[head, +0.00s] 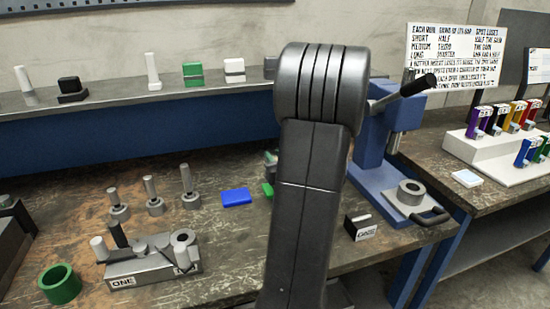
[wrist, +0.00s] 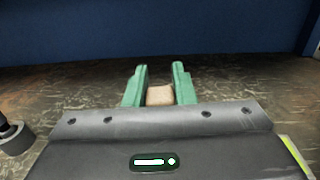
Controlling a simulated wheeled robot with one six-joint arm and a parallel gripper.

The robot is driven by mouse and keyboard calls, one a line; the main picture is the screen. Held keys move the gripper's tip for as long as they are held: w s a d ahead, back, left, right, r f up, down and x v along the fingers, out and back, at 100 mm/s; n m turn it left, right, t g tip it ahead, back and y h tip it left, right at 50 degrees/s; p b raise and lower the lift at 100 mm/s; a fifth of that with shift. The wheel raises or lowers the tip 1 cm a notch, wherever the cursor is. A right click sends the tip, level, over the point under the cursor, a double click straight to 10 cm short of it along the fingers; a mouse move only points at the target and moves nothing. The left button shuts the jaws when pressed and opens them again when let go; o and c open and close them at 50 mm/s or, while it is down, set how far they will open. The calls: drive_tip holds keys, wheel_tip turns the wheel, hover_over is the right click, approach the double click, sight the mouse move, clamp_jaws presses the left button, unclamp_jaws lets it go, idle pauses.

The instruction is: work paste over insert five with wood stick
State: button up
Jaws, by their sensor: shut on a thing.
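My gripper (wrist: 160,88) has green fingers in the wrist view. They are shut on a tan wooden piece, the wood stick (wrist: 159,96), of which only a short blunt end shows between them. In the head view my own dark arm stands in front and hides most of the gripper and the stick. I cannot make out which insert is number five, and I see no paste for certain. Several metal pieces with upright rods (head: 153,196) stand on the worn bench at left. A metal fixture marked ONE (head: 152,273) holds short cylinders near the front.
A green ring (head: 60,284) lies front left, and a blue block (head: 236,198) lies mid-bench. A blue press (head: 372,135) with a metal ring under it stands right of my arm, near a small labelled block (head: 360,228). A white rack (head: 497,150) of coloured items is far right.

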idle(0.4)
wheel_tip(320, 180, up, 7)
drive_tip(key=p, duration=0.4)
drive_tip(key=shift+p, duration=0.35)
idle(0.4)
